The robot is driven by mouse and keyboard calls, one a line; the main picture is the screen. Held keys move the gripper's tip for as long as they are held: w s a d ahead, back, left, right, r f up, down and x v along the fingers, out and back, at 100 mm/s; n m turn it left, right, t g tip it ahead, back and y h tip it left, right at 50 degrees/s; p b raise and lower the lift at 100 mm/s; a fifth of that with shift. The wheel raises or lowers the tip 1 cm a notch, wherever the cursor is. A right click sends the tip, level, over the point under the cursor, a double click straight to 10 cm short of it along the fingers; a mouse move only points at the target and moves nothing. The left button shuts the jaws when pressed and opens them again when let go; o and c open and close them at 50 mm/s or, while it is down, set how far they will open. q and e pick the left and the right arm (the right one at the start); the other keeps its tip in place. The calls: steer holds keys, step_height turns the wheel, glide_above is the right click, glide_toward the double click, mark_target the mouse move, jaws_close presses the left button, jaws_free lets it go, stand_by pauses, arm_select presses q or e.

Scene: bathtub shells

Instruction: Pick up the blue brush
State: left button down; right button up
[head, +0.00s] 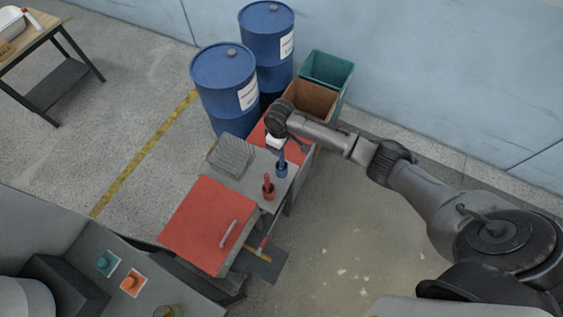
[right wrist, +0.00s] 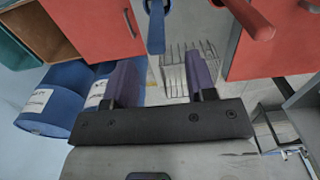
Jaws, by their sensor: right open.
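The blue brush (head: 282,162) stands upright, handle up, in a round blue holder on the grey counter, just below my right gripper (head: 276,143) in the head view. In the right wrist view, its blue handle (right wrist: 156,32) comes down from the top edge, between the lines of the two fingers. My right gripper (right wrist: 160,72) is open with nothing between its fingers; I cannot tell how far the handle tip is from them. My left gripper is not in view.
A red brush (head: 268,187) stands close in front of the blue one. A wire basket (head: 232,156) sits left of them. A red cabinet panel with a handle (head: 208,224) is nearer. Blue barrels (head: 224,82) and bins (head: 326,70) stand behind. Open floor lies right.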

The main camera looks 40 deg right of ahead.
glide_above(282, 162)
steer(key=w, duration=0.1)
steer(key=shift+f, duration=2.85)
steer(key=shift+d+p, duration=0.35)
steer(key=shift+p, duration=0.05)
jaws_close()
